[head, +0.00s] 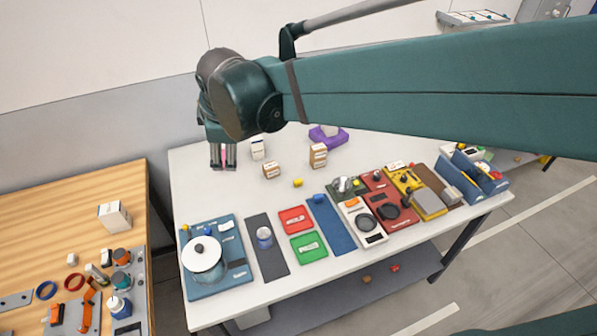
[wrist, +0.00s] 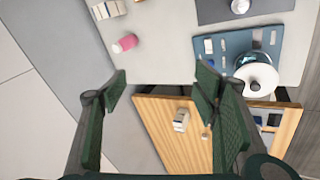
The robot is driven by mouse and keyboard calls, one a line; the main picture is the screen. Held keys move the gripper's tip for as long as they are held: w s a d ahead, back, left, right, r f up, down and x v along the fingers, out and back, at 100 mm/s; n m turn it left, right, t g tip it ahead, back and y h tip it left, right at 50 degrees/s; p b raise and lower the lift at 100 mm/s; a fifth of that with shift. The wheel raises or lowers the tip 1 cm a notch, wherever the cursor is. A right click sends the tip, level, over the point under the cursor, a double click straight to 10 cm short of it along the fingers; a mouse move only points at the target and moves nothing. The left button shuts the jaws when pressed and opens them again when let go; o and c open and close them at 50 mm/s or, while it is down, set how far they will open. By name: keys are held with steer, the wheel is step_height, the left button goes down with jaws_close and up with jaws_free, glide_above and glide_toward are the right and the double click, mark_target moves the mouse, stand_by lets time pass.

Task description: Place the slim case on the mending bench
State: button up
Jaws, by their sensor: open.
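My gripper (head: 223,163) is open and empty, pointing down over the back left of the white table (head: 225,185). In the wrist view its fingers (wrist: 163,82) are spread apart with nothing between them. The wooden bench (head: 85,205), holding tools and taking the place of a mending bench, stands at the left; it also shows in the wrist view (wrist: 160,135). A pale upright box (head: 114,215) stands on it, also in the wrist view (wrist: 181,120). A white box (head: 257,148) stands right of my gripper. I cannot tell which box is the slim case.
Two tan boxes (head: 271,170) (head: 318,155) and a purple tray (head: 328,136) sit near the table's back. A pink cylinder (wrist: 125,43) lies near my gripper. A pot (head: 203,258) stands on a blue mat. A gap separates table and bench. The bench's back is clear.

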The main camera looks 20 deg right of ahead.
steer(key=s+d+f+m, duration=0.2)
steer(key=s+d+m, duration=0.5)
steer(key=s, duration=0.3)
steer(key=s+d+f+m+t, duration=0.1)
steer(key=s+d+f+m, duration=0.1)
steer(key=s+d+m, duration=0.5)
steer(key=shift+s+d+m+t+h, duration=0.35)
steer(key=shift+s+d, duration=0.6)
steer(key=shift+s, duration=0.6)
steer(key=shift+f+b, duration=1.7)
